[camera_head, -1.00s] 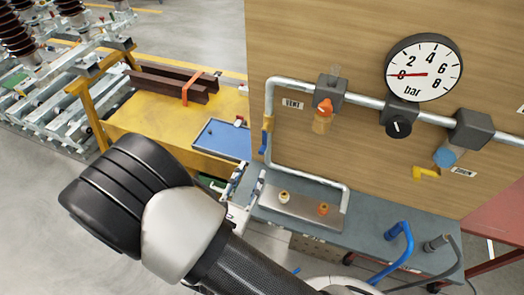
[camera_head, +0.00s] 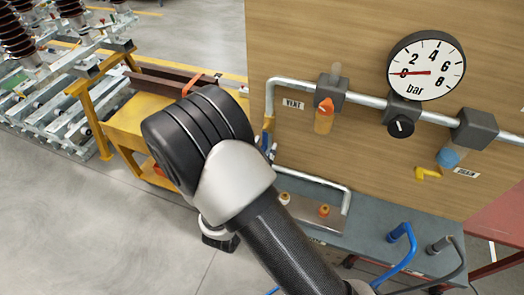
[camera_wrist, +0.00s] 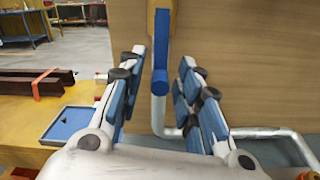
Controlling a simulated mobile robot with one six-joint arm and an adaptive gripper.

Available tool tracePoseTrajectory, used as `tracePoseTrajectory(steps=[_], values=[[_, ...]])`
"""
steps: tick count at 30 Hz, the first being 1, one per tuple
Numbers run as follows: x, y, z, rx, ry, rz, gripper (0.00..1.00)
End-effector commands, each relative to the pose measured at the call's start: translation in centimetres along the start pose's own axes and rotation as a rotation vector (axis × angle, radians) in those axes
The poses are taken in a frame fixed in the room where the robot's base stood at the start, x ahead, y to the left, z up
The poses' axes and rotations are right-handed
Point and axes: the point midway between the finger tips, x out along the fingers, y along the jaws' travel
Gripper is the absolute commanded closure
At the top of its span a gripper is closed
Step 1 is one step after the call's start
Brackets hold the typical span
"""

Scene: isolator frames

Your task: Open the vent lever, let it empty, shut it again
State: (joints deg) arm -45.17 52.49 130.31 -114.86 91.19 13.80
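The vent lever, a blue handle, hangs straight down from a yellow-brown valve body (camera_wrist: 161,22) on the left vertical pipe. The lever (camera_wrist: 160,62) shows in the middle of the wrist view; in the head view my arm partly hides this spot. My gripper (camera_wrist: 162,58) is open, with one blue-padded finger on each side of the lever. No contact with the lever shows. The pressure gauge (camera_head: 426,66) has its red needle at about 0 bar.
Orange (camera_head: 324,115) and blue-and-yellow (camera_head: 447,157) fittings hang from the upper pipe (camera_head: 375,103). A black knob (camera_head: 400,126) sits under the gauge. Below are a grey bench (camera_head: 370,235) and blue hose (camera_head: 402,245). A blue tray (camera_wrist: 70,122) lies left on the yellow table. The wooden panel stands close behind.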

Motion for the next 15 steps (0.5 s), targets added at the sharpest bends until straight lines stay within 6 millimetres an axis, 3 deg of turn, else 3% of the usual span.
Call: tracePoseTrajectory(steps=[12,15], values=[[-0.03,-0.03,-0.01,0.000,0.000,-0.001,0.99],[-0.03,-0.05,-0.01,0.000,0.000,-0.001,1.00]])
